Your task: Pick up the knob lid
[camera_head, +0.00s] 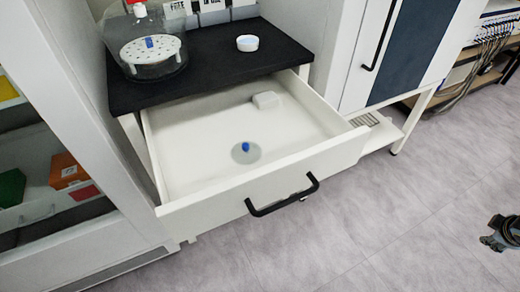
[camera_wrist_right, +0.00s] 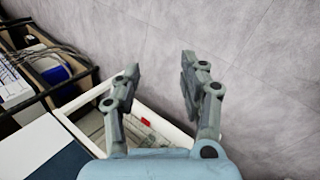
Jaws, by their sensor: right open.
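A round, greyish lid with a blue knob (camera_head: 246,154) lies flat on the floor of the open white drawer (camera_head: 200,200), toward its front. It is the likely knob lid. A clear round vessel (camera_head: 160,70) on the black top holds a white perforated disc (camera_head: 138,52) with another blue knob. My right gripper (camera_head: 490,240) is at the right edge of the head view, over the floor and far to the right of the drawer. In the right wrist view (camera_wrist_right: 160,68) its fingers are apart with nothing between them. My left gripper is not in view.
A small white block (camera_head: 265,99) lies at the back of the drawer. A small white dish (camera_head: 247,43) stands on the black top (camera_head: 215,62). The drawer's black handle (camera_head: 285,200) sticks out in front. A white cabinet (camera_head: 365,50) stands to the right. The grey floor is clear.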

